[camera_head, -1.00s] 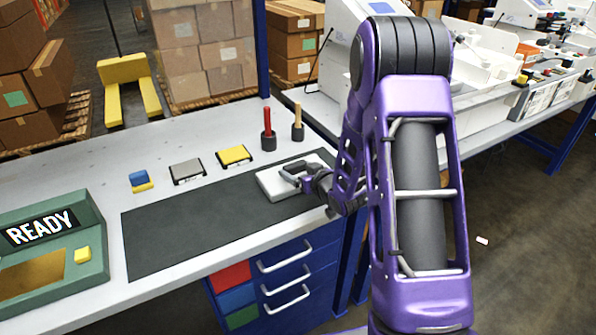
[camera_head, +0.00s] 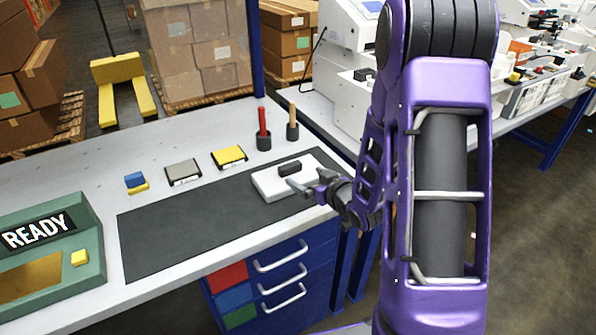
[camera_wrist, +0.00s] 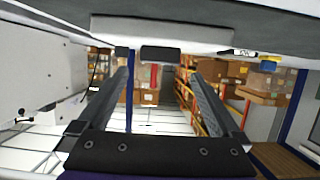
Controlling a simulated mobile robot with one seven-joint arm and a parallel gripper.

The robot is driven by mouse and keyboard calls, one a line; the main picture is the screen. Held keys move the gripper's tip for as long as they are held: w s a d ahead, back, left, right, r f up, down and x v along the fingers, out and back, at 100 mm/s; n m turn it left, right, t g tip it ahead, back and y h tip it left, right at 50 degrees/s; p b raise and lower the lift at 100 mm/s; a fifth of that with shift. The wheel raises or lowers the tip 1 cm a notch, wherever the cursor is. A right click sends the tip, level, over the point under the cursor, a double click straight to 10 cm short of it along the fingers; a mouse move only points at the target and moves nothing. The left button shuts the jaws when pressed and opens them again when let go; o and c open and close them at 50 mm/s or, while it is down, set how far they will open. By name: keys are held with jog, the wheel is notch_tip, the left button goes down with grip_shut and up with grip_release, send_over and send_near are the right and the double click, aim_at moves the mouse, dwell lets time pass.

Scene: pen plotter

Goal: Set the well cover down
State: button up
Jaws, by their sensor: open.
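The well cover (camera_head: 270,184) is a white flat block with a dark handle (camera_head: 289,168) on top. It lies on the right end of the dark mat (camera_head: 190,228). My gripper (camera_head: 302,188) is open and empty at the cover's near right side, apart from the handle. In the wrist view, the picture is upside down. The handle (camera_wrist: 160,53) shows at the top, beyond and between the two open fingers of my gripper (camera_wrist: 163,78), with the cover's white surface (camera_wrist: 190,28) around it.
A red-handled tool (camera_head: 263,122) and a wooden-handled one (camera_head: 293,120) stand in dark holders behind the mat. Yellow (camera_head: 229,155), grey (camera_head: 183,171) and blue (camera_head: 135,179) blocks line the back. A green READY console (camera_head: 85,235) stands left. The mat's middle is clear.

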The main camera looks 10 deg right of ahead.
jog(key=shift+v, duration=1.95)
